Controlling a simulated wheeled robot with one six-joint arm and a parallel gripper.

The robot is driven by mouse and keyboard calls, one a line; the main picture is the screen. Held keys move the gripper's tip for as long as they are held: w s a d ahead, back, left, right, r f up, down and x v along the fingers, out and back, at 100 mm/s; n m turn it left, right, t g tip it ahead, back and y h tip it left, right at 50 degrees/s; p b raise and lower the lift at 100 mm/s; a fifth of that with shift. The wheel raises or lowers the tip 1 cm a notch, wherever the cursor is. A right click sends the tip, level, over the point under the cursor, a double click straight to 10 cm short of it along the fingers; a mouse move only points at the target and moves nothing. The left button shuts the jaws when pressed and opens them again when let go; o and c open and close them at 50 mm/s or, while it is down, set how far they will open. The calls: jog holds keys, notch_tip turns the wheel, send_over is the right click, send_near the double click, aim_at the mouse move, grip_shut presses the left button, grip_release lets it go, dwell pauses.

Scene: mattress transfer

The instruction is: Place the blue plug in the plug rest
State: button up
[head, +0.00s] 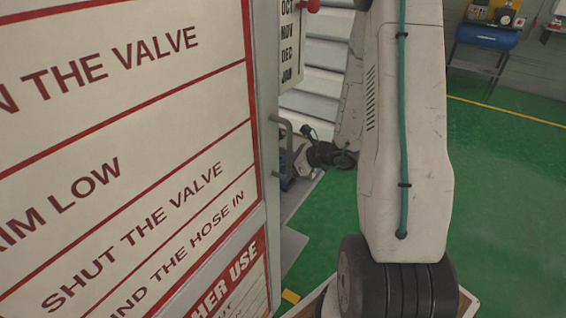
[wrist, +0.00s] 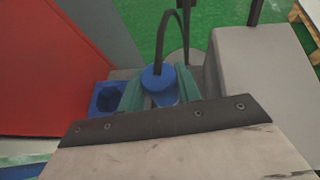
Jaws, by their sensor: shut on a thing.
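The blue plug (wrist: 158,82) is between the teal fingers of my gripper (wrist: 160,92) in the wrist view. My gripper is shut on it. A black cable arches up from the plug's top. A blue square block with a dark round opening (wrist: 107,99), which looks like the plug rest, is just left of the left finger. The plug is beside this opening, not in it. The plug's lower end is hidden behind my gripper's body. In the head view I cannot make out the plug or the fingers clearly.
A red panel (wrist: 45,65) stands left of the block. A grey box (wrist: 262,90) stands close on the right. In the head view a large lettered board (head: 120,150) fills the left. Open green floor (head: 500,190) lies to the right, with a blue tank (head: 488,36) behind.

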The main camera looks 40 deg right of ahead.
jog(key=o, duration=1)
jog(key=shift+o, duration=0.2)
jog(key=shift+s+d+r, duration=0.15)
jog(key=shift+s+r, duration=0.05)
jog(key=shift+r, duration=0.1)
jog(key=v, duration=1.1)
jog(key=shift+s, duration=0.25)
jog(key=shift+r, duration=0.1)
